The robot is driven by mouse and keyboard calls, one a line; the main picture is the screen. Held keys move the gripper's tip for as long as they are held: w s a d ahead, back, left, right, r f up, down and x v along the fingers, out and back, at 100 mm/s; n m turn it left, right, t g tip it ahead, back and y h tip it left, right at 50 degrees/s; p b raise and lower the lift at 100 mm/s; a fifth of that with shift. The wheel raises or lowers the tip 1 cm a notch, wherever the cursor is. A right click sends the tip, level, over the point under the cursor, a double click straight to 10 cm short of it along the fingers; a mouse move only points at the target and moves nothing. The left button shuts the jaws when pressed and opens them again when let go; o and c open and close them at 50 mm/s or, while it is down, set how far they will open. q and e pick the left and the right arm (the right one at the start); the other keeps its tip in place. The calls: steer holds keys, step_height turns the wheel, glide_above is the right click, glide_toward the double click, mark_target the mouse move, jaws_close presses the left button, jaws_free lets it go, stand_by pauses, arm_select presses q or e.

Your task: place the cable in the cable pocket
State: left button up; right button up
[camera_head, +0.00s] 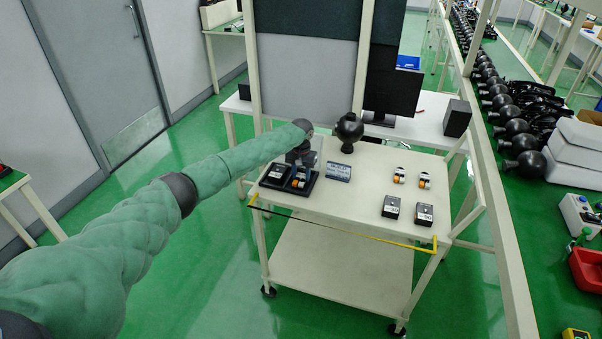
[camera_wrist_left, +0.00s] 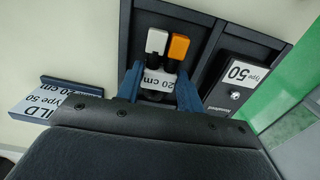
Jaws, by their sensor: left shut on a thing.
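My left gripper (camera_head: 302,162) is shut on a cable (camera_head: 299,182) at the black tray (camera_head: 284,189) on the cart. In the left wrist view, the blue fingers (camera_wrist_left: 160,92) stand on both sides of the cable (camera_wrist_left: 158,78), at its white label reading 20 cm. Its white and orange plugs show ahead of the fingers. The cable lies within the outline of the open tray pocket (camera_wrist_left: 194,22); I cannot tell whether it touches the floor. The pocket beside it holds a black box (camera_wrist_left: 232,85) labelled Type 50. My right gripper is not in view.
A build sign (camera_head: 338,171) reading Type 50, 20 cm stands beside the tray. A black gimbal camera (camera_head: 348,131) stands behind. Two cables (camera_head: 399,175) (camera_head: 424,180) and two black boxes (camera_head: 390,207) (camera_head: 424,214) lie on the right. The cart's (camera_head: 350,203) front middle is clear.

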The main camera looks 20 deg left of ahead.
mark_target(301, 176)
arm_select(q)
steer(key=shift+f, duration=0.25)
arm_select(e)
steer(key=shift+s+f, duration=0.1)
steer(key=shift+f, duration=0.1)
arm_select(q)
steer(key=o, duration=0.8)
steer(key=shift+f, duration=0.1)
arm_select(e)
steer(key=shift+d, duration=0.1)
arm_select(q)
steer(key=shift+r, duration=0.25)
steer(key=shift+r+b, duration=1.7)
steer(key=shift+r, duration=4.2)
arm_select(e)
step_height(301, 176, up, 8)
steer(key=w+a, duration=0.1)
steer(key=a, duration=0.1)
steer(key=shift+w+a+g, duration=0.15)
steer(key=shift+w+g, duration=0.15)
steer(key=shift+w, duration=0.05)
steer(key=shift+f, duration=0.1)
